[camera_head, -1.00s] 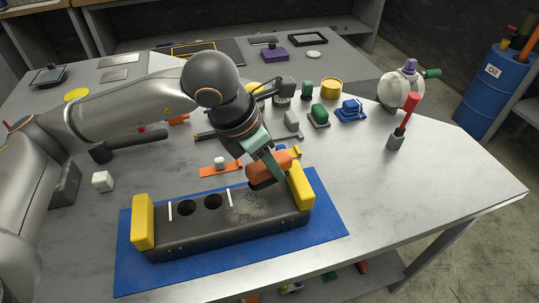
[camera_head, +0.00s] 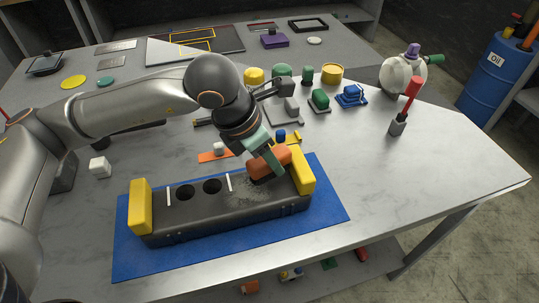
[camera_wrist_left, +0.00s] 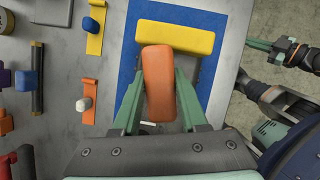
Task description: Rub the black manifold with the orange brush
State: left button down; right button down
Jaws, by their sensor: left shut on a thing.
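The black manifold (camera_head: 225,212) lies on a blue mat (camera_head: 130,262) between two yellow end blocks (camera_head: 141,205) (camera_head: 302,172). Two round holes and two white strips show on its top. My left gripper (camera_head: 274,163) is shut on the orange brush (camera_head: 265,166), over the manifold's right end beside the right yellow block. The brush looks low against the top; contact is hard to tell. Faint grey dust shows near it. In the left wrist view, the brush (camera_wrist_left: 158,82) sits between the green fingers. Green finger-like parts of my right gripper (camera_wrist_left: 265,46) appear at right, their opening unclear.
Behind the mat are an orange piece with a white knob (camera_head: 214,154), a white cube (camera_head: 100,166) and several coloured parts. A red-handled tool (camera_head: 405,106) and a white round vessel (camera_head: 398,75) stand at right. The table's right front is clear.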

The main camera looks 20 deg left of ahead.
pick_arm(q)
jog(key=shift+s+a+f, duration=0.1)
jog(key=shift+s+f, duration=0.05)
jog(key=shift+f, duration=0.3)
